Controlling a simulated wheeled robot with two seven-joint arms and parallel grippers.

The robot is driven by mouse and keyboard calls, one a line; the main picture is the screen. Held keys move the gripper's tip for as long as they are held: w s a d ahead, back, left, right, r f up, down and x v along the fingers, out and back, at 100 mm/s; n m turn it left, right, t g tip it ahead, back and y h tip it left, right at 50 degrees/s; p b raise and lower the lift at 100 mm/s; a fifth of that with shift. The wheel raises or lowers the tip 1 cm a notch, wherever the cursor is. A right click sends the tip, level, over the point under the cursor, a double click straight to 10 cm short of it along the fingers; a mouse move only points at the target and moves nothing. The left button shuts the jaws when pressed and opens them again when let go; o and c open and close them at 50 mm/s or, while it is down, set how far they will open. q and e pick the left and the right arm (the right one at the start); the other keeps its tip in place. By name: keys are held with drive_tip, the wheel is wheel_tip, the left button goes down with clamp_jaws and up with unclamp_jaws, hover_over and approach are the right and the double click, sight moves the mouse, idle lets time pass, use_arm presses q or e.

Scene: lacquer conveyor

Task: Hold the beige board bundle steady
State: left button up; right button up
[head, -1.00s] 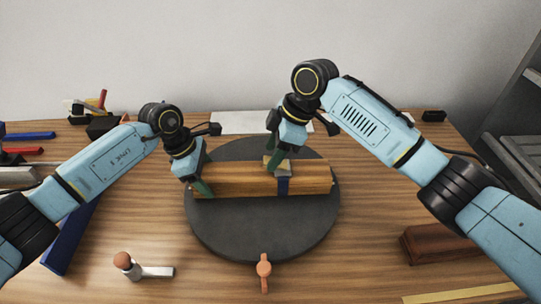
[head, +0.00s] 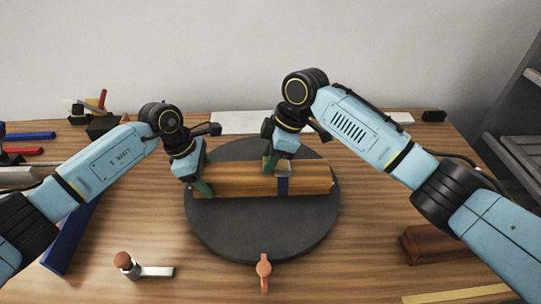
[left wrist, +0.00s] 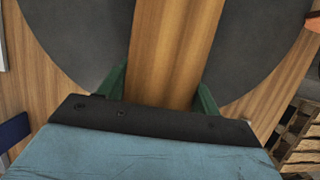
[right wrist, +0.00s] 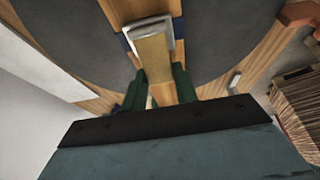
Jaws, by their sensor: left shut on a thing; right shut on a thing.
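The wooden board bundle (head: 235,180), orange-brown in the head view, lies lengthwise across a dark round turntable (head: 262,230). My left gripper (head: 203,187) is shut on the bundle near its left end; in the left wrist view the bundle (left wrist: 172,50) runs between the green fingers. A blue band (head: 283,187) wraps the bundle right of its middle, with a metal buckle (right wrist: 150,30) on it. My right gripper (head: 271,163) is shut on a beige tab (right wrist: 155,58) at the buckle, just above the bundle. The tab's far end is partly hidden between the fingers.
An orange handle (head: 263,271) stands at the turntable's front edge. A brown-topped cylinder with a grey plate (head: 155,271) lies front left. A blue bar (head: 70,238) is at left, a brown block (head: 435,243) at right. A white sheet (head: 240,122) lies behind.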

drive_tip(key=shift+a+f+h, duration=0.25)
drive_tip(key=shift+f+h, duration=0.2)
drive_tip(key=shift+h, duration=0.75)
drive_tip(key=o, duration=1)
drive_tip(key=shift+r, duration=0.1)
drive_tip(key=r, duration=0.4)
drive_tip(key=d+r, duration=0.1)
drive_tip(key=r, duration=0.2)
drive_tip(key=d+r, duration=0.1)
drive_tip(key=r, duration=0.3)
drive_tip(key=shift+r, duration=0.35)
use_arm(q)
drive_tip(key=o, duration=1)
drive_tip(key=shift+c, duration=0.2)
use_arm(e)
drive_tip(key=shift+a, duration=0.1)
